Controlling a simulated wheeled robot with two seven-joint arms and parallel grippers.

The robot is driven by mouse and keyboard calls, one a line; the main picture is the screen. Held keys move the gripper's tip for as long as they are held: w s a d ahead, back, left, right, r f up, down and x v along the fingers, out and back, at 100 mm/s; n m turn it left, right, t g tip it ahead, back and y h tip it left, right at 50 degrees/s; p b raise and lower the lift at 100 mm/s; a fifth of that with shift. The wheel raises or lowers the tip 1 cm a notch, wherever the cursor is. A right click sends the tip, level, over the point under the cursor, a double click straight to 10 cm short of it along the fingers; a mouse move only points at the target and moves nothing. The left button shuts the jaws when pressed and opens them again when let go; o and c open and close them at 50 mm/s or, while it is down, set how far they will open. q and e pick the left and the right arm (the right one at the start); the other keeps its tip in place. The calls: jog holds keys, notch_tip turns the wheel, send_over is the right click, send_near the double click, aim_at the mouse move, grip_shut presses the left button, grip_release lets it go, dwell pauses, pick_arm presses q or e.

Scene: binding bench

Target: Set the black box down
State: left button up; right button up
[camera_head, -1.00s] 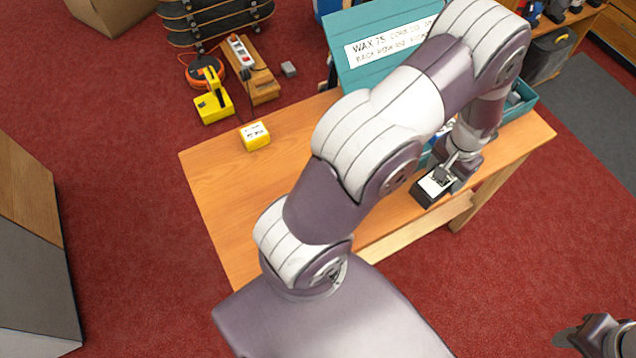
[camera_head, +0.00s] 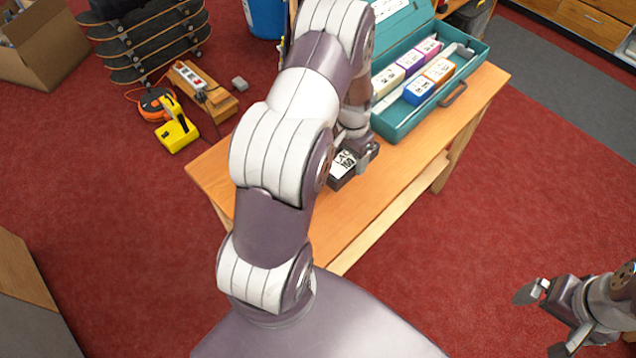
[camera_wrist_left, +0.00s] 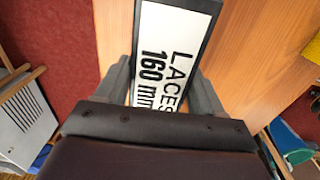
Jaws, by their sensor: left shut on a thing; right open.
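My right gripper (camera_head: 530,322) is open and empty over the red floor at the lower right.
An open teal case (camera_head: 408,122) with several labelled boxes stands on the bench just right of my left gripper. A yellow block (camera_wrist_left: 312,48) shows in the left wrist view. Bare bench lies in front of the box. My left arm hides the bench's middle.

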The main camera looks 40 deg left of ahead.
aim_at(334, 186)
pick_arm(q)
jog(key=s+f, duration=0.1)
jog(key=s, duration=0.1)
jog(key=s+f, duration=0.1)
jog(key=s, duration=0.1)
jog(key=s+d+f+p, duration=0.1)
jog(key=s+f, duration=0.1)
jog(key=s, duration=0.1)
notch_tip(334, 186, down, 4)
jog(key=shift+f, duration=0.1)
jog(key=shift+f, duration=0.15)
jog(key=o, duration=1.3)
